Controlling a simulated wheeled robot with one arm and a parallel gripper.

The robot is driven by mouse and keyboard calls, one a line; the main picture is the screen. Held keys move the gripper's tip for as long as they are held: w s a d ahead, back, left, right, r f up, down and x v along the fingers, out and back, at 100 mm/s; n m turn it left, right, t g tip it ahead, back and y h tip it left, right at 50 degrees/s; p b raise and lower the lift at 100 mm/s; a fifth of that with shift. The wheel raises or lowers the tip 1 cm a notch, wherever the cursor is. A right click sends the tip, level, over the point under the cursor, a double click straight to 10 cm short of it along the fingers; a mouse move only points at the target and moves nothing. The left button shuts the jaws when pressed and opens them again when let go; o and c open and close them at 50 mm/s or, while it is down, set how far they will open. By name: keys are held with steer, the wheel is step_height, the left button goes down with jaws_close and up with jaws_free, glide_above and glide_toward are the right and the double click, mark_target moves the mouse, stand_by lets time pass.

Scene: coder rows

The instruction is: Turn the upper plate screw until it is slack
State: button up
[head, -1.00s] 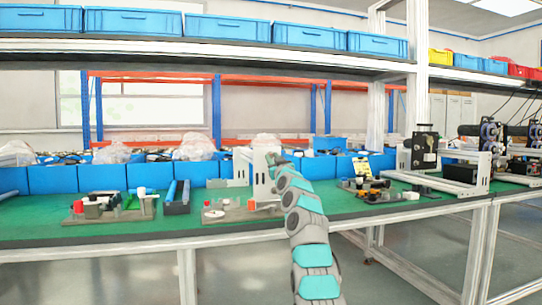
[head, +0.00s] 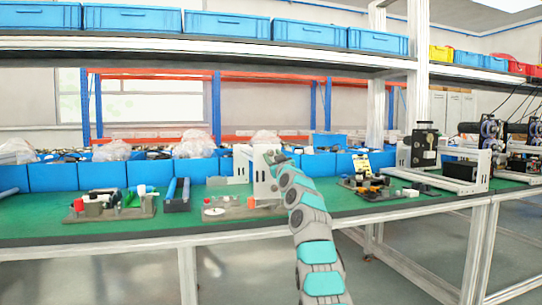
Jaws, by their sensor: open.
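An upright white plate fixture (head: 261,180) stands on the green bench, just left of my arm. A grey base (head: 236,210) with small red and white parts lies at its foot. The upper plate screw is too small to make out, or is hidden by my gripper. My gripper (head: 270,158) is at the upper right part of the plate, with its jaws open. At this size I cannot tell whether it touches the plate or surrounds a screw head.
A grey fixture (head: 112,206) and a dark tray (head: 178,196) lie to the left. Small parts (head: 366,187) and a white-framed machine (head: 445,160) are at the right. Blue bins (head: 104,176) line the back. An overhead shelf (head: 230,52) spans the bench.

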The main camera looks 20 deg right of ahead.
steer(key=shift+a+f+m+h+b, duration=0.15)
steer(key=shift+m+h+b, duration=0.25)
steer(key=shift+m+b, duration=0.35)
steer(key=m, duration=0.1)
steer(key=m+h, duration=0.1)
steer(key=shift+r+m, duration=0.2)
steer(key=shift+m, duration=0.15)
steer(key=m+h+p, duration=0.1)
steer(key=m, duration=0.1)
steer(key=m+h+p, duration=0.1)
steer(key=m, duration=0.2)
steer(key=shift+a+r, duration=0.15)
steer(key=shift+r, duration=0.05)
steer(key=shift+f+m+h, duration=0.2)
steer(key=shift+m+h, duration=0.1)
steer(key=shift+m, duration=0.2)
jaws_close()
steer(key=shift+f+n, duration=0.1)
steer(key=shift+n, duration=0.2)
